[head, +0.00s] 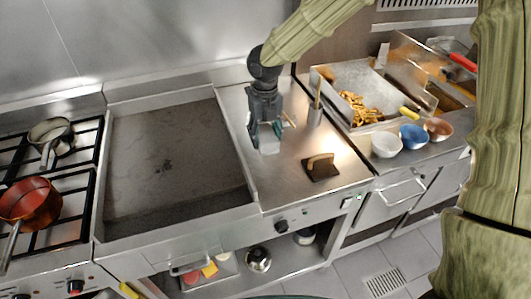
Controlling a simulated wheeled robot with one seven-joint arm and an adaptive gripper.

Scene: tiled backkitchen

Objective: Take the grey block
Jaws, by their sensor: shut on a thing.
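The grey block (269,146) is a small light-grey piece on the steel counter (300,190), to the right of the griddle. My gripper (265,135) points down over it and is shut on it, with a finger on each side. The block's upper part is hidden between the fingers. I cannot tell whether its underside touches the counter.
A metal cup with utensils (315,115) stands close on the right. A dark press with a wooden handle (321,168) lies in front right. The griddle (170,160) is at left. White (386,145), blue (412,136) and copper bowls (438,129) stand farther right.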

